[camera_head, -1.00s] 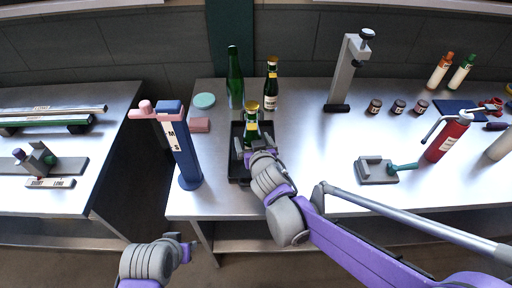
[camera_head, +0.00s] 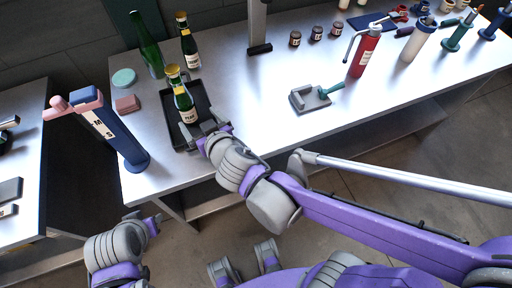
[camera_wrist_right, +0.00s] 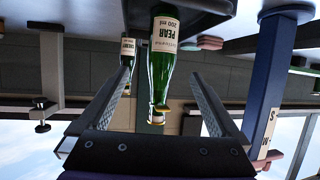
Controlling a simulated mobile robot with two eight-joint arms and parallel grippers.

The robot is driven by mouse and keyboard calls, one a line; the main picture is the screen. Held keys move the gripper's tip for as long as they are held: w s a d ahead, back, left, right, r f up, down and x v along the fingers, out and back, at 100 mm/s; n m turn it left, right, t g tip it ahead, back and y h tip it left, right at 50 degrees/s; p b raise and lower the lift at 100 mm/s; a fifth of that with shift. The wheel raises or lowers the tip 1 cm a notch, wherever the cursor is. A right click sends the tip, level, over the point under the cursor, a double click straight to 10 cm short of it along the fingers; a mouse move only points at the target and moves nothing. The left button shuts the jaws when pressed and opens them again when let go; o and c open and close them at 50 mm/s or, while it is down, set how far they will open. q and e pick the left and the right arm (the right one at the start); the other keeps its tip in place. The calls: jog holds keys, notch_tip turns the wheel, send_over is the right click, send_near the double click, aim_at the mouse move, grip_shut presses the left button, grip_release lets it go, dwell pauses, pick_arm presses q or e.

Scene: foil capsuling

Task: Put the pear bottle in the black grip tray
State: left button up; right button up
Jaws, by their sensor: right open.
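The pear bottle (camera_head: 183,101), green glass with a gold top and a pale label, stands upright in the black grip tray (camera_head: 203,97). In the right wrist view, which is upside down, the bottle (camera_wrist_right: 163,50) reads "PEAR 200 ml" and the tray (camera_wrist_right: 205,8) shows at the top edge. My right gripper (camera_head: 207,130) is open at the tray's near side, and its fingers show either side of the bottle in the wrist view (camera_wrist_right: 158,92). No grip on the bottle shows. My left gripper (camera_head: 152,222) is low in front of the table, and its jaws are unclear.
A tall green bottle (camera_head: 150,48) and a dark labelled bottle (camera_head: 188,45) stand behind the tray. A blue post with a pink top (camera_head: 118,138) stands left of it. A grey stand (camera_head: 309,98) and a red bottle (camera_head: 364,52) are to the right. The bench between is clear.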

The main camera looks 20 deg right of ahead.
jog(key=s+d+f+g+h, duration=0.1)
jog(key=s+d, duration=0.1)
jog(key=d, duration=0.2)
jog(key=s+d+f+m+g+h, duration=0.1)
jog(key=s+d+f, duration=0.1)
jog(key=d, duration=0.2)
jog(key=s+d+f+m+g+h, duration=0.1)
jog(key=s+d+f+g, duration=0.1)
jog(key=s+d, duration=0.1)
jog(key=shift+s+d+f+h, duration=0.1)
jog(key=shift+d+f+h, duration=0.15)
jog(key=shift+d, duration=0.55)
jog(key=s+d+f+g, duration=0.2)
jog(key=s+f+g, duration=0.2)
jog(key=s, duration=0.6)
jog(key=shift+s+d+y, duration=0.15)
jog(key=shift+d+y, duration=0.2)
jog(key=shift+y, duration=0.1)
jog(key=r+p, duration=0.2)
jog(key=shift+w+r, duration=0.3)
jog(key=shift+w, duration=0.1)
